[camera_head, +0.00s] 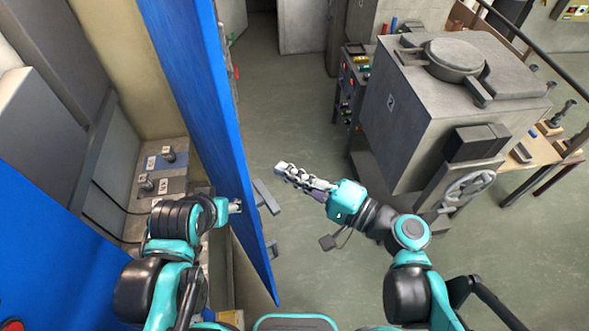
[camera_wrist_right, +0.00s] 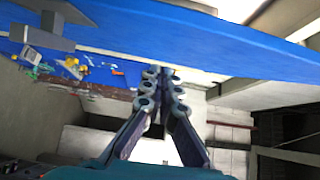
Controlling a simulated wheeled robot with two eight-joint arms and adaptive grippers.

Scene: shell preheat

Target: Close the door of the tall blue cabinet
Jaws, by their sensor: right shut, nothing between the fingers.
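The tall blue cabinet's door (camera_head: 190,75) stands open, edge-on to me, running from the top down to lower centre in the head view. A grey handle (camera_head: 266,197) sticks out from its right face. In the right wrist view the blue door (camera_wrist_right: 200,40) crosses the top, with a grey handle-like piece (camera_wrist_right: 42,38) at upper left. My right gripper (camera_head: 281,168) is shut and empty, right of the door near the handle; its fingers also show in the wrist view (camera_wrist_right: 160,80). My left gripper (camera_head: 236,206) is at the door's left side; its fingers are too small to judge, and contact is unclear.
Left of the door is a grey surface (camera_head: 178,187) with several small fittings. A blue panel (camera_head: 45,235) fills the lower left. A grey furnace-like box (camera_head: 425,125) with a pan (camera_head: 455,57) and handwheel (camera_head: 468,188) stands right. Floor (camera_head: 290,105) between door and box is clear.

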